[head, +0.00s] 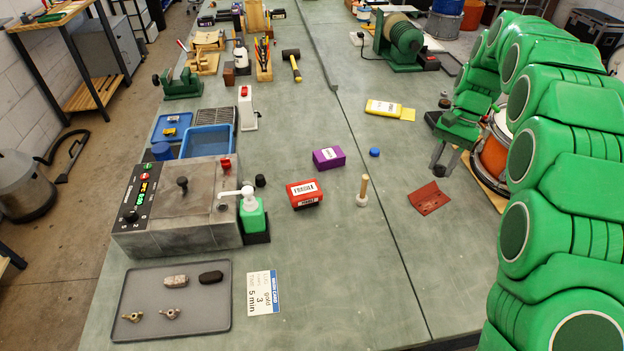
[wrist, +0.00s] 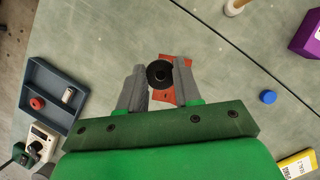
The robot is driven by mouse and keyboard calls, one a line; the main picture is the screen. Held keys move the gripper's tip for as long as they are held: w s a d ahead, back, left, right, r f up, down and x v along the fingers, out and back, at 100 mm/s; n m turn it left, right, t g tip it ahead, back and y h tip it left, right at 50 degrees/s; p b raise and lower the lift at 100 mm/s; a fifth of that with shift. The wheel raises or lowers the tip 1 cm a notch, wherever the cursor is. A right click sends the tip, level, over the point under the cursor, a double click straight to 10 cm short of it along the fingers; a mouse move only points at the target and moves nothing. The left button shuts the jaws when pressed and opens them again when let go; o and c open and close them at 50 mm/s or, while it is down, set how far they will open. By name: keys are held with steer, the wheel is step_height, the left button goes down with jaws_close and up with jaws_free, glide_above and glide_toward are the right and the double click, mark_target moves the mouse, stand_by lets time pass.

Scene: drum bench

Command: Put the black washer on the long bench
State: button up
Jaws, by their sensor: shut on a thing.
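The black washer (wrist: 159,74) is a dark ring with a round hole, held between the fingertips of my gripper (wrist: 160,88) in the wrist view. In the head view my gripper (head: 447,162) hangs over the right part of the long green-grey bench (head: 340,260), and I cannot make out the washer there. In the wrist view the washer appears in front of a red-brown cloth (wrist: 169,95), which also lies on the bench in the head view (head: 429,198). The gap between washer and bench is hard to tell.
A purple box (head: 329,158), a blue cap (head: 375,152), a wooden peg (head: 363,191) and a red box (head: 304,194) stand left of my gripper. A dark tray (wrist: 37,107) with small parts shows in the wrist view. The bench's front middle is clear.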

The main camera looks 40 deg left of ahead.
steer(key=s+a, duration=0.5)
steer(key=a, duration=0.8)
glide_above(266, 207)
steer(key=w, duration=0.1)
step_height(266, 207, down, 4)
steer(key=shift+m, duration=0.3)
steer(key=shift+w+d+f, duration=0.1)
steer(key=shift+f, duration=2.55)
steer(key=shift+w+d+f, duration=0.1)
steer(key=shift+f, duration=2.5)
steer(key=o, duration=1.1)
steer(key=shift+f, duration=0.1)
